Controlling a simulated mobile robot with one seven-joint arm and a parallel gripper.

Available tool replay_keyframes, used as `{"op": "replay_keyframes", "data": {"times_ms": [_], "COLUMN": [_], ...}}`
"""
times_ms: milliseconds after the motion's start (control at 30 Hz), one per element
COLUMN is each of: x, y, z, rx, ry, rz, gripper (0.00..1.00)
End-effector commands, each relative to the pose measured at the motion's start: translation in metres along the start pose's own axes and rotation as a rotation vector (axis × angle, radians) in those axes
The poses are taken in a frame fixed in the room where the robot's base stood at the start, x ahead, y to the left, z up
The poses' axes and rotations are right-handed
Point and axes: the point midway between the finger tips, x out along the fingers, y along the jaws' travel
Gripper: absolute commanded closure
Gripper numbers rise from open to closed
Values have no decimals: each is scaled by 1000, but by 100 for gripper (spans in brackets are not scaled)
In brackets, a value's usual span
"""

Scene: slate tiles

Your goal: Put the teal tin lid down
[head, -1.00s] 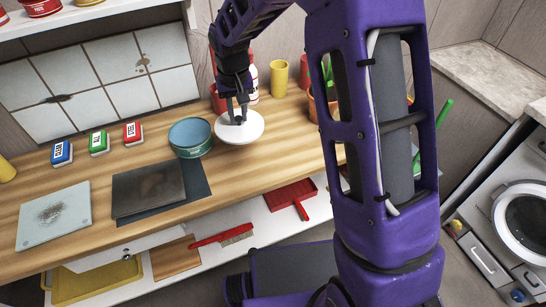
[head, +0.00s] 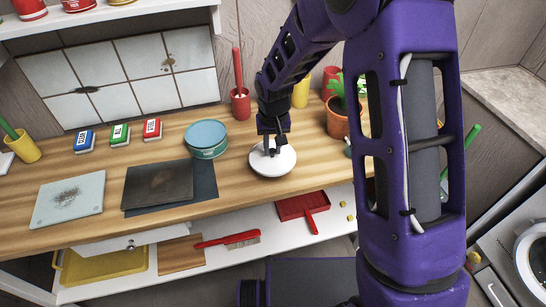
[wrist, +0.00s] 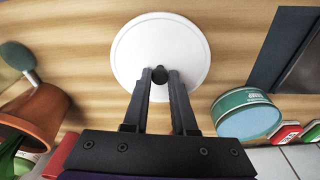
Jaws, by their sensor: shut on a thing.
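The lid in my gripper is a round white disc (head: 270,165) with a small dark knob; it also shows in the wrist view (wrist: 182,50). My gripper (head: 272,148) points down and is shut on the knob, which sits between the fingertips (wrist: 160,76). The lid lies flat over bare wood, right of the teal tin; I cannot tell whether it touches the counter. The teal round tin (head: 206,150) stands upright on the counter, apart from the lid, and shows in the wrist view (wrist: 240,122). I cannot tell whether its pale teal top is open.
On the wooden counter (head: 240,188) are a dark plate (head: 158,183), a glass board (head: 68,200) and several small boxes (head: 120,135). A red pot (head: 240,104) and a plant pot (head: 337,118) stand behind. Bare wood lies around the lid; the counter's front edge is near.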

Motion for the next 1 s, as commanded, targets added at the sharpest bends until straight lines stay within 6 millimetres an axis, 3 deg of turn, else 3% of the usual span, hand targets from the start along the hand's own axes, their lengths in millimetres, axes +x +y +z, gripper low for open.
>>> {"op": "replay_keyframes", "data": {"times_ms": [300,667,700,800,867,1000], "x": [37,42,40,40,40,40], "y": [0,0,0,0,0,0], "z": [6,6,6,6,6,6], "rx": [-1,0,0,0,0,0], "ry": [-2,-1,0,-1,-1,-1], "rz": [0,0,0,0,0,0], "gripper": [100,100,70,52,45,45]}}
